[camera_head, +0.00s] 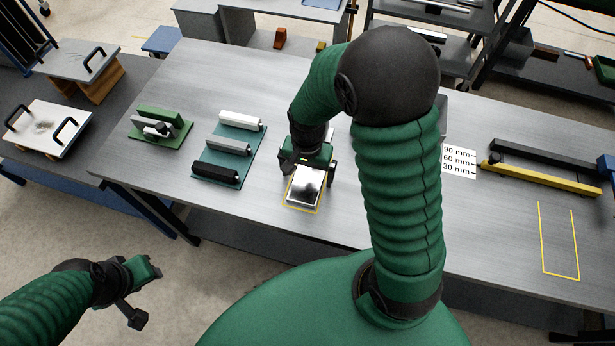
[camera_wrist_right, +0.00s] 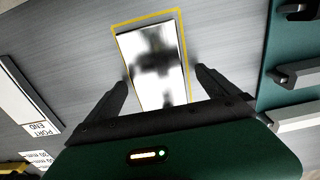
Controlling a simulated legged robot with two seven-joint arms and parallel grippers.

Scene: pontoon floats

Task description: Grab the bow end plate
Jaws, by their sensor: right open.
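A shiny, mirror-like rectangular plate (camera_head: 304,188), which I take to be the bow end plate, lies on the grey table inside a yellow outline. In the right wrist view the plate (camera_wrist_right: 152,55) lies between and beyond the fingers. My right gripper (camera_head: 307,172) is above the plate's far end, with its fingers spread to either side. The wrist view shows the right gripper (camera_wrist_right: 161,79) open, with no visible grip on the plate.
A teal board (camera_head: 226,158) with several bars stands left of the plate, and a green block fixture (camera_head: 160,128) is farther left. A white measure card (camera_head: 459,161) and a yellow bar (camera_head: 545,178) are to the right. An empty yellow outline (camera_head: 561,274) marks the right side.

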